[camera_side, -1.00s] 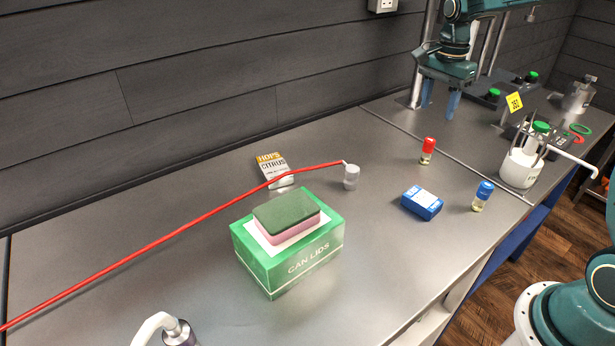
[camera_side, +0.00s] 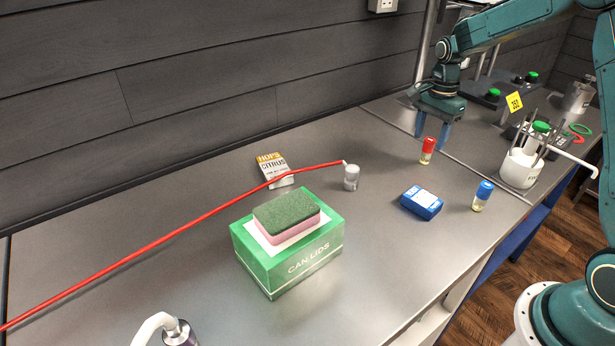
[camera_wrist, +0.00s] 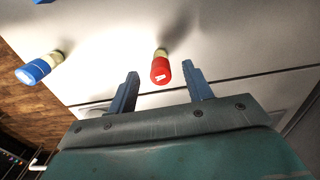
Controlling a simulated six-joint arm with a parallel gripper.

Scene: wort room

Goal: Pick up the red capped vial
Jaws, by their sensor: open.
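The red capped vial (camera_side: 427,151) stands upright on the grey worktop, right of centre in the side view. In the wrist view the vial (camera_wrist: 160,66) shows its red cap ahead of the fingers, in the gap between their lines. My gripper (camera_side: 431,141) is open, with its blue fingers pointing down just behind the vial. The open fingers also show in the wrist view (camera_wrist: 160,88), with nothing between them. I cannot tell whether a finger touches the vial.
A blue capped vial (camera_side: 482,196) and a blue box (camera_side: 421,203) stand nearby. A green box (camera_side: 289,262) carries a sponge (camera_side: 286,220). A red tube (camera_side: 180,233) reaches a small grey cylinder (camera_side: 351,177).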

